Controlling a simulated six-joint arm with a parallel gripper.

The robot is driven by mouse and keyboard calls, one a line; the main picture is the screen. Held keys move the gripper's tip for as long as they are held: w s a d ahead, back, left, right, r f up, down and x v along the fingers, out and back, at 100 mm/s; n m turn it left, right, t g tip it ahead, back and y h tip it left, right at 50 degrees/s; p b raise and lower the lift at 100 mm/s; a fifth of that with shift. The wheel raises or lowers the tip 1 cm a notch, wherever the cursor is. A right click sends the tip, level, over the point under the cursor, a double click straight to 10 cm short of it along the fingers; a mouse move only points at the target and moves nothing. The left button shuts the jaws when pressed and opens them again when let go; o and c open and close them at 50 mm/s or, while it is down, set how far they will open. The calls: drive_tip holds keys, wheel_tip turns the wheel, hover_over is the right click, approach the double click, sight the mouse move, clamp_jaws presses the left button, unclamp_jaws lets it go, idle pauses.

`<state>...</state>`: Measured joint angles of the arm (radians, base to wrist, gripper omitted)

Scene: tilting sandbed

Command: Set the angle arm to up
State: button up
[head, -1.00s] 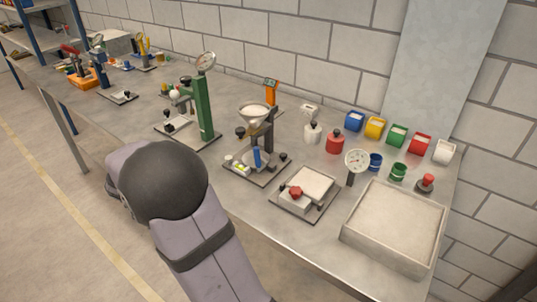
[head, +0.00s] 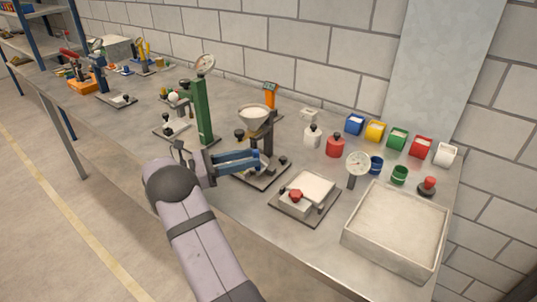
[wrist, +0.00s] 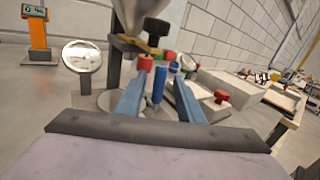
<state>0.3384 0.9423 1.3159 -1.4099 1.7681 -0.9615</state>
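My gripper (head: 258,160) reaches from the left to the low stand under the funnel (head: 254,116). In the wrist view its two blue fingers (wrist: 160,70) are apart, with a short upright blue post (wrist: 159,86) showing between them and a gap on each side. Whether the fingers touch it I cannot tell. In the head view the fingers hide the post. Small red, green and blue pieces sit near the fingertips. A sand-topped bed (head: 312,185) with a red knob (head: 295,196) lies right of the gripper. I cannot tell which part is the angle arm.
A green press-like stand (head: 203,112) with a dial is close to my gripper's left. A round gauge (head: 357,162), small colored bins (head: 376,131) and a large sand tray (head: 395,230) are to the right. White and red bottles (head: 334,145) stand behind the bed.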

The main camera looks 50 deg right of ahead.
drive_tip(key=shift+p+x, duration=0.9)
drive_tip(key=shift+x, duration=2.6)
drive_tip(key=shift+s, duration=0.1)
clamp_jaws()
